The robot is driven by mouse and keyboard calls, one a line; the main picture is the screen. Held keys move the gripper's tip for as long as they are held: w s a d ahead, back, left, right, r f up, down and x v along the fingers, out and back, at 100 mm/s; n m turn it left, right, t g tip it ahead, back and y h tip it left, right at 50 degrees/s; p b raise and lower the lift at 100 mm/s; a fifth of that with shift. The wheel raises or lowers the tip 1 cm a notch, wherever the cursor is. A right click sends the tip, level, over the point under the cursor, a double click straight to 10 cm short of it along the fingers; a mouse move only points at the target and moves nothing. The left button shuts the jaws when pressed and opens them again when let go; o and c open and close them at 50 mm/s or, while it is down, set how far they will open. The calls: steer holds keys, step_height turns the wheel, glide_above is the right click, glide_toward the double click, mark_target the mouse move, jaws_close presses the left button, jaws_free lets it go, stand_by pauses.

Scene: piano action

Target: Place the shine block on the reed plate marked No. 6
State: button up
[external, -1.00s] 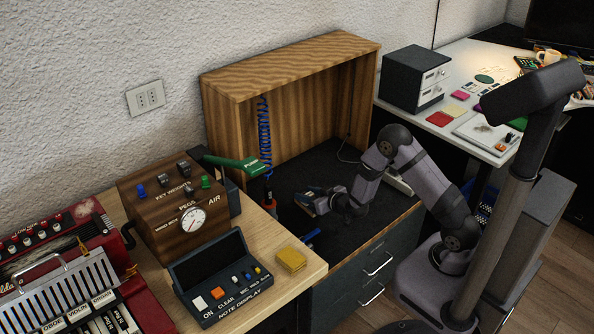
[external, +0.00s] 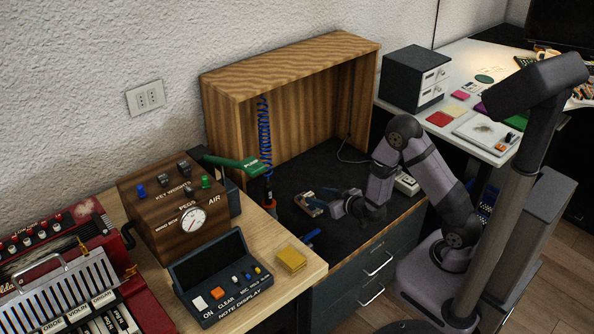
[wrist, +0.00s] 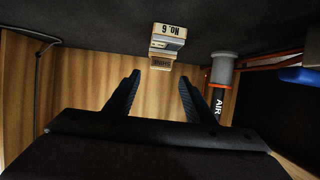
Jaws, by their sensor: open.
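In the wrist view, a pale reed plate marked No. 6 (wrist: 168,30) shows at the top centre, its lettering upside down. The shine block (wrist: 161,63), small and brown with dark lettering, is at the plate's lower end in the picture and seems to touch it; I cannot tell how fully it rests there. In the external view, the plate and block show only as a small pale and brown shape (external: 310,206) on the dark bench top. My gripper (wrist: 159,78) is open, with the block beyond its fingertips and nothing held between them.
A grey-capped AIR tube (wrist: 222,68) stands right of the plate in the wrist view. The wooden hood (external: 290,65) encloses the work area behind. The green PUMP lever (external: 235,163) and blue coiled hose (external: 263,135) are at left. Dark bench top is clear behind my gripper.

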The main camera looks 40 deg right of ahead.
steer(key=p+v, duration=0.2)
steer(key=v, duration=0.2)
steer(key=shift+s+r, duration=0.15)
steer(key=shift+s, duration=0.25)
steer(key=s+g, duration=0.2)
steer(key=s+d+g, duration=0.1)
steer(key=s+g, duration=0.2)
steer(key=s+f+g, duration=0.1)
steer(key=s+g, duration=0.1)
steer(key=s, duration=0.1)
steer(key=shift+d, duration=0.15)
steer(key=s+d+r+g, duration=0.1)
steer(key=s+r+g, duration=0.1)
steer(key=s, duration=0.5)
steer(key=s+d+r+g, duration=0.1)
steer(key=s+r+g, duration=0.1)
steer(key=s+g, duration=0.2)
steer(key=s, duration=0.3)
steer(key=shift+s+r+g, duration=0.3)
steer(key=shift+s+r, duration=0.05)
steer(key=shift+r, duration=0.05)
steer(key=shift+d, duration=0.1)
step_height(320, 180, up, 27)
steer(key=p, duration=2.7)
